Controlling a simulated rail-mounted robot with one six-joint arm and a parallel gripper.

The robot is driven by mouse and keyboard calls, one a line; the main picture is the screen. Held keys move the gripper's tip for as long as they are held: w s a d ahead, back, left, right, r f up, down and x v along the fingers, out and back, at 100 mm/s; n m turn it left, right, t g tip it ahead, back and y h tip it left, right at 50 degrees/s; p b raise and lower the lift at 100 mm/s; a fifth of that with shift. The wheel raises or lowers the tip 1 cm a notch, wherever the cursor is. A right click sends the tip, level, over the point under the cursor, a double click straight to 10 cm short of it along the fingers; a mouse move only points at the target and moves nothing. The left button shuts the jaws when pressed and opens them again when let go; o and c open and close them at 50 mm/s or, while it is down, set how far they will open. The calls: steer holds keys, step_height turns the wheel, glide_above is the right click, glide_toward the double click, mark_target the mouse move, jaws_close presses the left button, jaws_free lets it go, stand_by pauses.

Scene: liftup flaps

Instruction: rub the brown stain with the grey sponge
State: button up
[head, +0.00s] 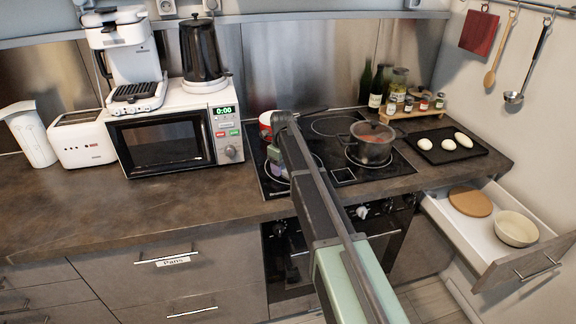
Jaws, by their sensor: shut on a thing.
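My gripper (277,174) is low over the left part of the black cooktop (343,174), mostly hidden behind my arm. It is shut on a small greyish thing, which I take to be the grey sponge; its outline is too small and covered to make out clearly. I cannot tell whether it touches the cooktop. I do not see the brown stain; my arm and gripper cover part of the cooktop.
A pot (371,146) of red food stands on the cooktop's right. A red-and-white container (265,119) is behind my wrist. A microwave (178,136) stands left. A black tray (472,155) holds white items. A drawer (480,240) is open at right. The front-left counter is clear.

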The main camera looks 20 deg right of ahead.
step_height(320, 180, up, 6)
steer(key=p, duration=0.6)
steer(key=shift+d, duration=0.1)
steer(key=shift+r, duration=0.1)
step_height(320, 180, up, 3)
steer(key=p, duration=0.3)
steer(key=shift+r, duration=0.1)
steer(key=shift+f, duration=0.2)
